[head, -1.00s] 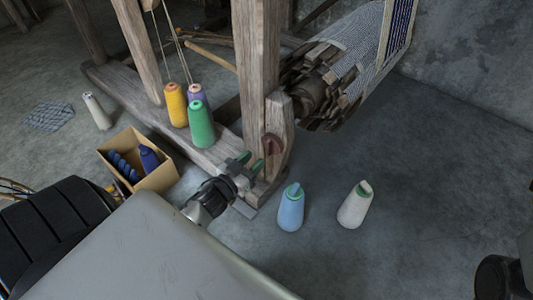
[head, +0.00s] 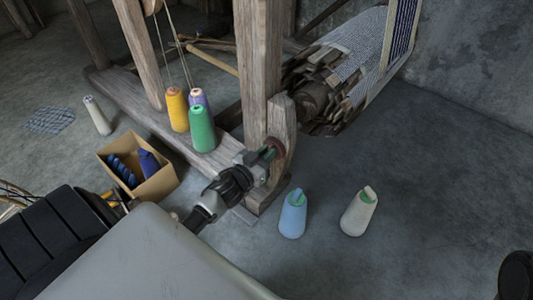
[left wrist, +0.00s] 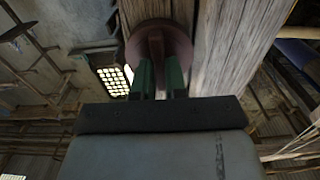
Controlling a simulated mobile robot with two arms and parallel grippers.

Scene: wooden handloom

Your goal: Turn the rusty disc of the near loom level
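The rusty disc (head: 274,146) is a small reddish-brown round piece on the wooden post of the near loom (head: 281,118). In the left wrist view the disc (left wrist: 158,32) fills the top middle, against grey wood, with a raised bar across it. My left gripper (head: 268,153) is at the disc. Its two green fingers (left wrist: 160,78) stand close together on either side of the bar and appear shut on it. The fingers hide the disc's lower part.
Yellow (head: 177,109), purple and green (head: 202,130) thread cones stand on the loom's base beam. A cardboard box (head: 156,186) with blue items is left of my arm. Blue (head: 292,218) and white (head: 357,214) cones stand on the floor just right.

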